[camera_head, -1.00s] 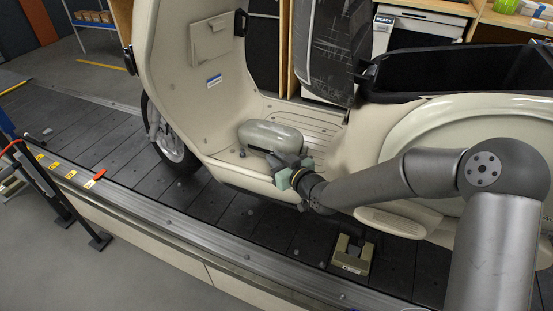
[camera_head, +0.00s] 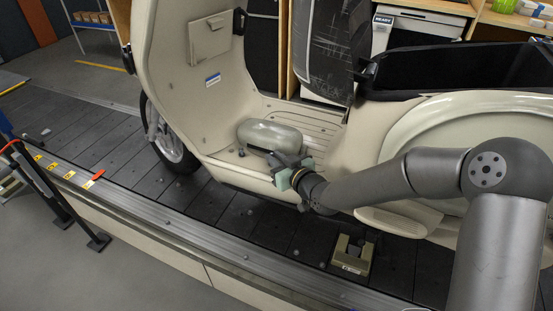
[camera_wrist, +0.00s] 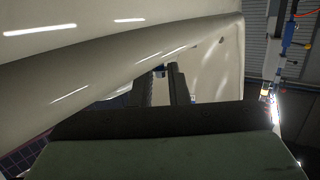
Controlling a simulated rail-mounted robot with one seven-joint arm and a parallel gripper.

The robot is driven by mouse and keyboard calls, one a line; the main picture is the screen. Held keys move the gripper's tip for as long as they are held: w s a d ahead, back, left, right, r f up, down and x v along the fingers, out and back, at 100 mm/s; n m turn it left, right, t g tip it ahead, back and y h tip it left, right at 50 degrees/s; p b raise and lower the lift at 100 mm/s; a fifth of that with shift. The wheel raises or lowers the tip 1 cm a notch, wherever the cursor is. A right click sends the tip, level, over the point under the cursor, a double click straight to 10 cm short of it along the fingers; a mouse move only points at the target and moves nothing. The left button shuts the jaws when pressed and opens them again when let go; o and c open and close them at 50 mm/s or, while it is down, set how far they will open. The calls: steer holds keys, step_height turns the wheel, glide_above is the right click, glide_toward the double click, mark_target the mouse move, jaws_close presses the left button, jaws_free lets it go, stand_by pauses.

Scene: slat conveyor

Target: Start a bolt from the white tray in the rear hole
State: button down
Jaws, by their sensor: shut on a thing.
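A cream scooter body (camera_head: 210,75) stands on the slat conveyor, with a rounded grey-green part (camera_head: 268,134) on its footboard. My gripper (camera_head: 275,159) is at the near edge of the footboard, just in front of that part. In the wrist view my gripper (camera_wrist: 164,84) has its two dark fingers close together below the scooter's cream panel (camera_wrist: 110,62). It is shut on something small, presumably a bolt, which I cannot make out. A small dark spot (camera_head: 242,153) lies on the footboard left of my gripper; I cannot tell whether it is a hole or a bolt. I see no white tray.
The dark slat conveyor (camera_head: 235,219) runs below the scooter, with a metal edge rail (camera_head: 180,231) in front. A beige block fixture (camera_head: 351,256) stands on the slats below my arm. A black barrier (camera_head: 58,198) stands at the left.

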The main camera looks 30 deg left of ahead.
steer(key=shift+f+b, duration=0.75)
steer(key=shift+b, duration=0.1)
steer(key=shift+b, duration=0.3)
steer(key=shift+s+a+f+m+t+h+b, duration=0.15)
steer(key=shift+m+t+h+b, duration=0.2)
steer(key=shift+m+t+b, duration=0.4)
steer(key=shift+s+r+m+t+h+b, duration=0.15)
steer(key=shift+m+t+h+b, duration=0.3)
steer(key=shift+b, duration=0.55)
steer(key=shift+m+t+b, duration=0.3)
steer(key=shift+t+b, duration=0.05)
steer(key=shift+t, duration=0.25)
steer(key=shift+s+f+h, duration=0.1)
steer(key=shift+h, duration=0.2)
steer(key=shift+s+a+m+t+h+b, duration=0.15)
steer(key=shift+m+t+h+b, duration=0.15)
steer(key=shift+m+t+b, duration=0.15)
steer(key=shift+s+a+m+t+h+b, duration=0.1)
steer(key=shift+m+t+h+b, duration=0.25)
steer(key=shift+t+b, duration=0.1)
steer(key=shift+m+t+h, duration=0.5)
steer(key=shift+m+h, duration=0.1)
steer(key=shift+h, duration=0.05)
steer(key=shift+w, duration=0.1)
